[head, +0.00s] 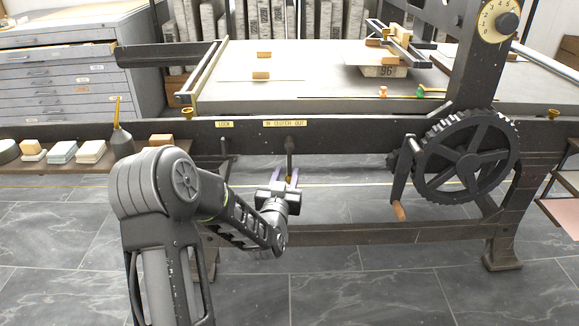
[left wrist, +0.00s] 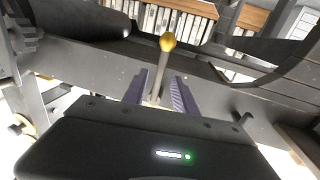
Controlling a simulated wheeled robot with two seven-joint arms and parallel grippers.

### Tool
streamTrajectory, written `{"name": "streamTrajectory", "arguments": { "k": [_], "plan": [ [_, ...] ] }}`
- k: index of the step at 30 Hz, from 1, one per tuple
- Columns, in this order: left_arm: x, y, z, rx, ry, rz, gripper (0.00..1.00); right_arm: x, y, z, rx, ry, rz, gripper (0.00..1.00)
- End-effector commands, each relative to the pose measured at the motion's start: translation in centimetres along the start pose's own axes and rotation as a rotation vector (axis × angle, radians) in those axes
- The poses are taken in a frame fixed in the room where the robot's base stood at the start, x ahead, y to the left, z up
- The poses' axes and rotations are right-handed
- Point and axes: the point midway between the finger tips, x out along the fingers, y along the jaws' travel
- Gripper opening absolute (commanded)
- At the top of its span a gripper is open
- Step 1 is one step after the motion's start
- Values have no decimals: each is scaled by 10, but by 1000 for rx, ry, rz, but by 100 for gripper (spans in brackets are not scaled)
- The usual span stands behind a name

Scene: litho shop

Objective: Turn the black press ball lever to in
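The black press (head: 350,130) stands ahead with a label reading IN CLUTCH OUT (head: 284,123) on its front rail. The ball lever (head: 290,150) hangs below that label. In the left wrist view its ball (left wrist: 167,42) looks yellowish, with a thin rod running between my fingers. My left gripper (head: 286,180) is at the lever's lower part. Its two purple fingers (left wrist: 162,88) are apart, one on each side of the rod, with gaps visible. The fingers' contact with the rod cannot be made out. My right gripper is not in view.
A second small lever (head: 225,150) hangs under the LOCK label (head: 224,124) to the left. A large spoked wheel (head: 466,157) with a wooden-handled crank (head: 399,210) stands to the right. A low crossbar (head: 350,232) runs beneath. A shelf with blocks lies at far left.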

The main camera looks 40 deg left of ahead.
Motion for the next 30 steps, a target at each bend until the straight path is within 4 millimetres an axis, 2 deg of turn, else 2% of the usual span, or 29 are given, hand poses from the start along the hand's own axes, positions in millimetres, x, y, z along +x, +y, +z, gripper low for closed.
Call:
{"name": "streamTrajectory", "arguments": {
  "k": [3, 9, 20, 30],
  "plan": [
    [20, 0, 3, 0, 0, -1, 34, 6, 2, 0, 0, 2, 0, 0],
    [46, 0, 2, -1, 0, 0, 34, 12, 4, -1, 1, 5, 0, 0],
    [53, 0, 0, -1, -1, 0, 34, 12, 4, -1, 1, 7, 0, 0],
    [52, 0, 0, -1, -1, 0, 7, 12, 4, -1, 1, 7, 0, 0]
  ]
}}
